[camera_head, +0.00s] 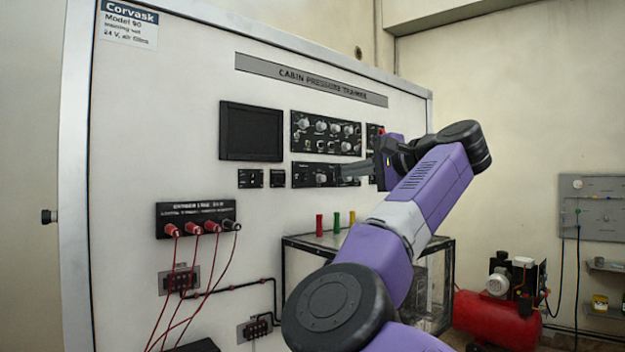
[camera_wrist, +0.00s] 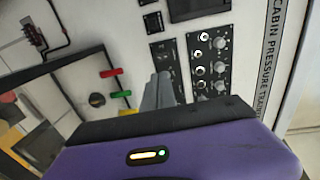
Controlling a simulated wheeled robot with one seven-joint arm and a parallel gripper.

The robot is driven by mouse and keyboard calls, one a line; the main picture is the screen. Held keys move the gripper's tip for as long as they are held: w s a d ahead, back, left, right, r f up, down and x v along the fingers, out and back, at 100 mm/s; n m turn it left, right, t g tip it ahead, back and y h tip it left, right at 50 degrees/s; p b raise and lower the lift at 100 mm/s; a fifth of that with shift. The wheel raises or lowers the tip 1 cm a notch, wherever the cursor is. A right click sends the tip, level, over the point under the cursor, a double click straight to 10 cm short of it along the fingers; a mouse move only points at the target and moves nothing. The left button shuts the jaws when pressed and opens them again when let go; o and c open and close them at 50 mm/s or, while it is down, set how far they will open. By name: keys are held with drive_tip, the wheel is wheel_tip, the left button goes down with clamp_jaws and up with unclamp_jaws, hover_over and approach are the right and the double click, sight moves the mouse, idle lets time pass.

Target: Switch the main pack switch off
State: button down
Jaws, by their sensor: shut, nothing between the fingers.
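My gripper (camera_head: 343,173) is shut and empty. Its fingertips are in front of the lower control panel (camera_head: 307,175) on the white trainer board. In the wrist view my gripper's fingers (camera_wrist: 160,82) lie close together and overlap part of that lower panel (camera_wrist: 165,53). I cannot tell whether they touch it. A larger panel (camera_head: 325,133) with several round knobs is just above; it also shows in the wrist view (camera_wrist: 211,62). A small panel with a red part (camera_head: 374,133) is partly hidden by my arm. The labels are too small to read, so I cannot tell which control is the main pack switch.
A dark screen (camera_head: 251,132) and two small panels (camera_head: 250,178) are to the left. Red (camera_head: 319,225), green (camera_head: 337,222) and yellow (camera_head: 352,218) handles stick up below. A socket box (camera_head: 196,217) has hanging red leads. A red compressor (camera_head: 497,316) stands at right.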

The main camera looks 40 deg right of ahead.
sight(306, 179)
drive_tip(key=w+p, duration=0.1)
drive_tip(key=w, duration=0.3)
drive_tip(key=w+f+p, duration=0.1)
drive_tip(key=w+p, duration=0.1)
drive_tip(key=w, duration=0.2)
drive_tip(key=w+p, duration=0.1)
drive_tip(key=w, duration=0.3)
drive_tip(key=shift+w+a+f, duration=0.15)
drive_tip(key=shift+w, duration=0.15)
drive_tip(key=shift+w+f+p, duration=0.2)
drive_tip(key=shift+w+p, duration=0.15)
drive_tip(key=shift+w, duration=0.3)
